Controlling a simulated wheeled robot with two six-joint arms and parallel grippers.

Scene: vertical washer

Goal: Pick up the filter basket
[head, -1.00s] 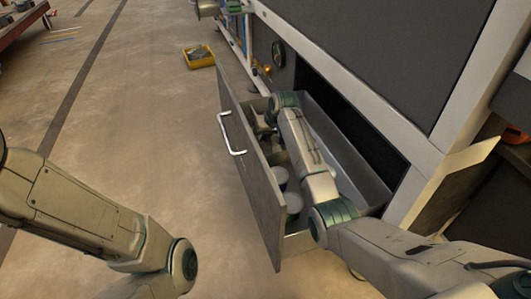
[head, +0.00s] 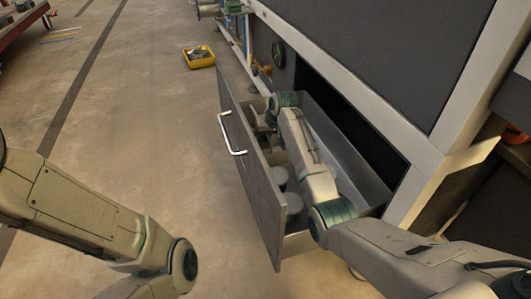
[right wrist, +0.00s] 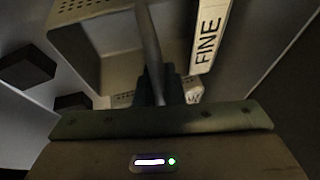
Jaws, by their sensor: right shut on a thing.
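The filter basket (right wrist: 90,55) is a pale grey box with small perforations, seen in the right wrist view. A white label reading "FINE" (right wrist: 208,38) is beside it, and a second label partly shows lower down. My right gripper (right wrist: 160,88) is shut on a thin upright bar (right wrist: 149,40) that appears to be the basket's handle; the exact contact is partly hidden. In the head view my right arm reaches down into the open drawer (head: 250,170), and its gripper is mostly hidden there. My left arm is at the lower left, with its gripper out of view.
Pale round containers (head: 290,203) sit in the near part of the drawer. The drawer front has a white handle (head: 232,135). The machine frame (head: 350,85) rises to the right. A yellow bin (head: 199,56) stands on the floor, which is otherwise mostly clear left of the drawer.

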